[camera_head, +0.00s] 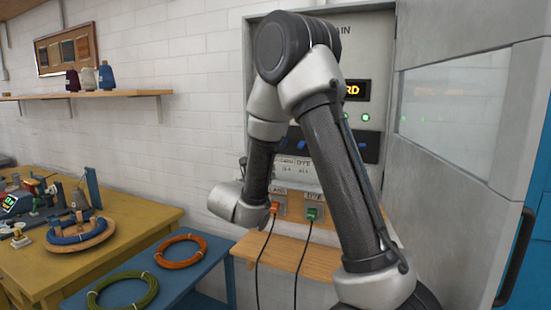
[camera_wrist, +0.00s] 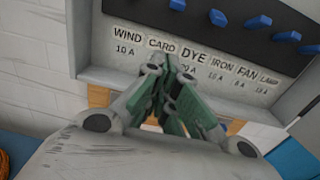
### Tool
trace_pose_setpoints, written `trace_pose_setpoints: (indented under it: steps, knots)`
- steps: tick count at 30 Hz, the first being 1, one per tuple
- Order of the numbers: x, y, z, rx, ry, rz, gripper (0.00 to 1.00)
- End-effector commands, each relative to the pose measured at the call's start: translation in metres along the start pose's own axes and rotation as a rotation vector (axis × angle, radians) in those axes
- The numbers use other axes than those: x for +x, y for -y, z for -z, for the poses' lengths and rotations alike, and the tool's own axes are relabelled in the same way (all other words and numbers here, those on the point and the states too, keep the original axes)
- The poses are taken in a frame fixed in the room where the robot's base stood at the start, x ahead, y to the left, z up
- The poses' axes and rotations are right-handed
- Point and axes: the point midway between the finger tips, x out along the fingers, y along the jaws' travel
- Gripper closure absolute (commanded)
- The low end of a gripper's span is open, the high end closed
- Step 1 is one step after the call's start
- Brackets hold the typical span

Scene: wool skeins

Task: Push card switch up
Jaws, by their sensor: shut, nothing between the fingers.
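In the wrist view a row of blue switches runs along the panel's top edge. The one above the CARD label (camera_wrist: 162,44) appears to be the card switch (camera_wrist: 178,4), cut by the frame's top edge, so its position is unclear. My gripper (camera_wrist: 165,68) has its green fingers together, empty, over the panel's lower edge just below the CARD and DYE labels. It looks apart from the switch; the gap in depth is unclear. In the head view my arm covers part of the grey panel (camera_head: 375,50), and my gripper does not show clearly.
Neighbouring switches, such as the dye switch (camera_wrist: 218,18), sit close by. Below the panel, orange (camera_head: 275,207) and green (camera_head: 312,212) plugs with black cables hang over a wooden shelf (camera_head: 285,251). A blue table (camera_head: 195,283) with wool rings stands left. A grey cabinet (camera_head: 455,180) stands right.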

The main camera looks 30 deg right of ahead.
Motion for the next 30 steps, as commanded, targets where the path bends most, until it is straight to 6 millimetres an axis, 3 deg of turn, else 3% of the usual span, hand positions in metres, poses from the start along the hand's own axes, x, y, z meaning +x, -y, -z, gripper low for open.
trace_pose_setpoints:
  steps: [11, 17, 27, 30]
  knots:
    - [0.004, 0.001, 0.001, -0.002, -0.003, 0.004, 1.0]
    - [0.031, 0.003, 0.001, -0.002, -0.004, 0.009, 1.0]
    - [0.103, 0.003, 0.001, -0.002, -0.004, 0.007, 1.0]
    - [0.095, 0.001, -0.017, 0.001, -0.001, 0.003, 1.0]
